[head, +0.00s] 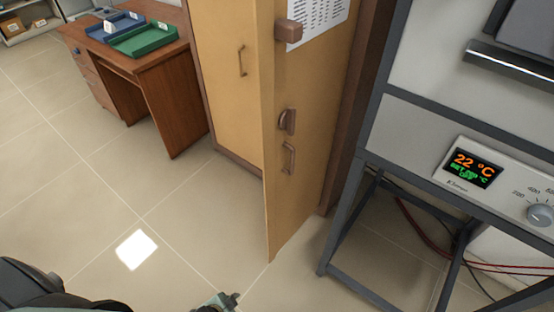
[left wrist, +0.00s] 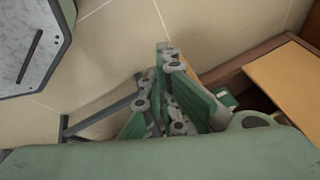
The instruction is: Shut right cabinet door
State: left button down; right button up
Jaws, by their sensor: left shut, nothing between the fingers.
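The tan cabinet's right door (head: 307,185) stands open in the head view, its free edge swung out towards me and its hinge side at the right. A brown handle (head: 289,158) and a lock (head: 287,121) are on its visible face. The left door (head: 225,75) looks closed. The tip of my left gripper (head: 226,301) shows at the bottom edge of the head view, below and left of the door's lower corner, apart from it. In the left wrist view the left gripper (left wrist: 170,90) is shut and empty. A tan panel (left wrist: 292,85) lies to its right. My right gripper is out of view.
A grey metal furnace stand (head: 345,200) with a control panel (head: 490,180) is close on the right, with red cables below. A brown desk (head: 165,90) with blue and green trays is at the back left. The tiled floor left of the door is clear.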

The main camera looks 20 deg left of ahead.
pick_arm(q)
jog(key=w+d+r+m+t+h+b, duration=0.1)
jog(key=w+d+r+m+t+b, duration=0.2)
jog(key=w+r, duration=0.7)
jog(key=w+d+r+m+t+b, duration=0.2)
jog(key=w+r+m+t, duration=0.2)
jog(key=w+r, duration=0.6)
jog(key=s+d+r+m+t+h+b, duration=0.1)
jog(key=d+r+m+t, duration=0.15)
jog(key=r, duration=1.15)
jog(key=s+d+r+m+t+h+b, duration=0.1)
jog(key=s+d+r+m+t+b, duration=0.15)
jog(key=r, duration=1.15)
jog(key=w+a+p, duration=0.2)
jog(key=w+p, duration=0.1)
jog(key=w, duration=0.9)
jog(key=shift+a+p, duration=0.4)
jog(key=shift+w+a, duration=0.1)
